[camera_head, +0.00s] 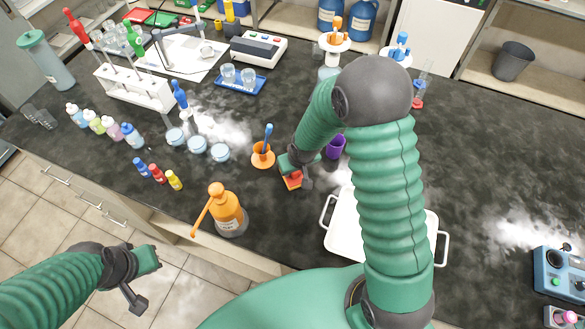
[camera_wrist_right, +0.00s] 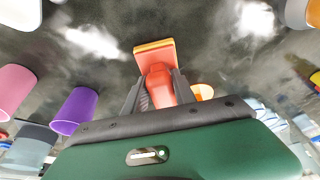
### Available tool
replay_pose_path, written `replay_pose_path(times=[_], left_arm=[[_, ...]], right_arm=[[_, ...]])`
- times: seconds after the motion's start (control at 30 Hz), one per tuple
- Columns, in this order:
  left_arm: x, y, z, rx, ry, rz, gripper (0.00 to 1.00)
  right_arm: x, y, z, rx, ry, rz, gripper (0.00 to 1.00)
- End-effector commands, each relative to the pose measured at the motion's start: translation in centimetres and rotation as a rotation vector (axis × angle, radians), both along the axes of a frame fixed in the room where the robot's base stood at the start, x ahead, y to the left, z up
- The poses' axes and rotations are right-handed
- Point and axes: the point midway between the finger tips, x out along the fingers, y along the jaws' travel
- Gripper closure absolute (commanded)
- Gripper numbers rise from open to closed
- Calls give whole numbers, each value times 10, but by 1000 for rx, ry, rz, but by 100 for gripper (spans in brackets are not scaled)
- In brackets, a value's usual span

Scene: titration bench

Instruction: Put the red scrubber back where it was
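The red scrubber (camera_head: 292,180) is at the middle of the bench in the head view, at the end of my right arm. In the right wrist view the scrubber (camera_wrist_right: 155,52) shows an orange-red head with a yellow edge, and its red handle sits between both fingers. My right gripper (camera_wrist_right: 158,88) is shut on this handle. In the head view my right gripper (camera_head: 300,168) partly hides the scrubber. I cannot tell whether the scrubber touches the bench. My left gripper (camera_head: 146,279) is open and empty, over the floor in front of the bench.
An orange mortar (camera_head: 262,155) with a blue pestle is left of the scrubber; a purple cup (camera_head: 335,147) is right of it. A white tray (camera_head: 345,240) lies to the right, partly behind my arm. An orange pump bottle (camera_head: 228,212) stands near the front edge.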

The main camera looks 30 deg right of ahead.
Motion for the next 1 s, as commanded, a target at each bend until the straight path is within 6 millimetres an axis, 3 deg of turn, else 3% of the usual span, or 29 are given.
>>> replay_pose_path(times=[0.1, 0.5, 0.63, 1.0], left_arm=[[0, 0, 0, 0, 0, 0, 100], [0, 0, 0, 0, 0, 0, 100], [0, 0, 4, 0, 0, 0, 100], [0, 0, 11, 0, 0, 0, 100]], right_arm=[[0, 1, 0, -1, 1, 0, 50], [-1, 1, 0, -1, 4, 1, 50], [-1, 1, 8, -1, 1, 0, 50], [-28, 2, 95, -2, -5, -2, 50]])
